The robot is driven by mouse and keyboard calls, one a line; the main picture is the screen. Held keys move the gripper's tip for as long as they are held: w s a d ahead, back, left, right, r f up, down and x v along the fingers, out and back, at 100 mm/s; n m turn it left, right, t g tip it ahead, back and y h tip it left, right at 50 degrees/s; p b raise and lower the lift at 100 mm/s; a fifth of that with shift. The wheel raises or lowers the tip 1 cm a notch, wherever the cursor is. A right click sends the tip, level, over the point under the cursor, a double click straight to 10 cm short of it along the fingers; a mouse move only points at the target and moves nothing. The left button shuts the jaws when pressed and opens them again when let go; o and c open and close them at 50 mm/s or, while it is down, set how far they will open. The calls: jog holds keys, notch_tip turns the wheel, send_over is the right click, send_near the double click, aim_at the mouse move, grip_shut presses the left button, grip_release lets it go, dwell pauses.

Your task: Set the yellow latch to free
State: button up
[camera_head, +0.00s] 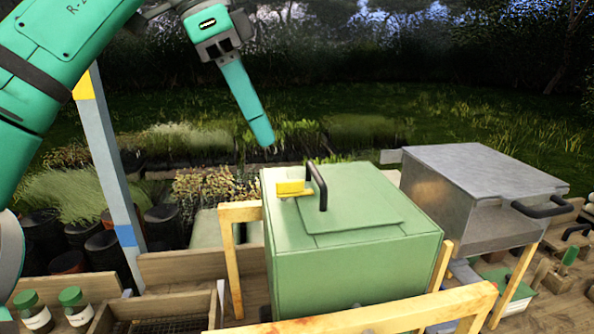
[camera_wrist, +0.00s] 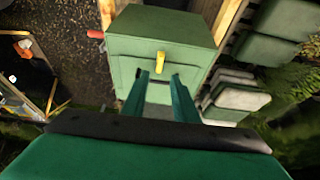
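The yellow latch (camera_head: 290,188) sits on top of the green box (camera_head: 345,270), near its far left edge. Its bar lies beside the foot of a black handle (camera_head: 318,185). In the wrist view the latch (camera_wrist: 160,62) shows as a short yellow bar just beyond and between my fingertips. My gripper (camera_head: 264,138) hangs above and behind the latch, apart from it. In the wrist view my gripper (camera_wrist: 161,77) is open, with a clear gap and nothing between its fingers. I cannot make out the latch's markings.
A wooden frame (camera_head: 228,214) surrounds the green box. A grey metal box (camera_head: 480,175) with a black handle stands to the right. A blue-grey post (camera_head: 115,180) rises at the left. Jars with green lids (camera_head: 30,310) stand at the lower left. The air above the green box is free.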

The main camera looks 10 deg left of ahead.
aim_at(283, 181)
jog(key=x, duration=0.8)
jog(key=shift+w+d, duration=0.1)
jog(key=shift+w, duration=0.2)
jog(key=shift+d+f, duration=0.25)
jog(key=shift+f, duration=0.2)
jog(key=shift+s+a+f, duration=0.1)
jog(key=shift+s+a, duration=0.05)
jog(key=shift+a, duration=0.2)
jog(key=shift+d, duration=0.2)
grip_shut()
jog(key=shift+d, duration=0.25)
jog(key=shift+a, duration=0.1)
